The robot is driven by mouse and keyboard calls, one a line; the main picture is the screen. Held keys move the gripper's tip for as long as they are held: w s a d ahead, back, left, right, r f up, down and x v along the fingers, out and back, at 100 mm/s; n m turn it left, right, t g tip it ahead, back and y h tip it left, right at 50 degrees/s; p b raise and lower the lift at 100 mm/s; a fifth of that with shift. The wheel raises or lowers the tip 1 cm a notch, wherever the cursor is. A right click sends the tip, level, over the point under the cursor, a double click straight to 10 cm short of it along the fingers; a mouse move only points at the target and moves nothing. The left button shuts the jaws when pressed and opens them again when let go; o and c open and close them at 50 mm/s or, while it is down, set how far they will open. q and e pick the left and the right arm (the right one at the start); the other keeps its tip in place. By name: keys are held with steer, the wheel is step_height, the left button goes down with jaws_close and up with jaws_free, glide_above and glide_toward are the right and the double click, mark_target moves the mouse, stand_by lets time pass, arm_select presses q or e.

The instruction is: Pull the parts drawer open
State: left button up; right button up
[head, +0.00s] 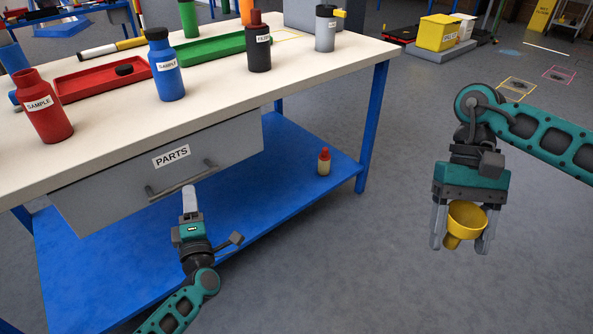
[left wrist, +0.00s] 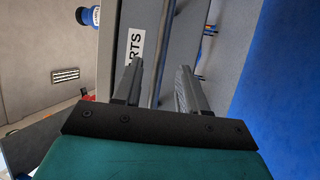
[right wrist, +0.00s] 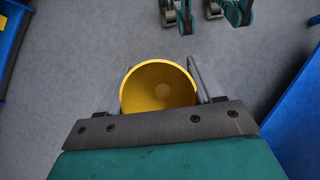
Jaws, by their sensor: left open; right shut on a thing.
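The parts drawer (head: 225,143) has a grey front with a PARTS label under the table top; its front looks roughly in line with the table edge. Its dark bar handle (head: 165,192) runs across the front. In the left wrist view the drawer front (left wrist: 142,15) fills the middle, and the handle (left wrist: 160,60) shows between the open fingers (left wrist: 158,80). Whether the fingers touch it I cannot tell. My right gripper (head: 462,235) is shut on a yellow funnel (head: 468,215), which also shows in the right wrist view (right wrist: 158,85).
The table top (head: 215,100) carries a red sample bottle (head: 45,112), a blue sample bottle (head: 167,70), a dark bottle (head: 259,50) and trays. A blue lower shelf (head: 270,205) with a small red-capped bottle (head: 323,163) lies below the drawer.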

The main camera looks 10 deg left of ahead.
mark_target(188, 180)
arm_select(q)
steer(key=b+x, duration=0.1)
steer(key=x, duration=0.4)
steer(key=shift+w+a, duration=0.15)
steer(key=shift+w, duration=0.2)
steer(key=shift+c, duration=0.2)
jaws_close()
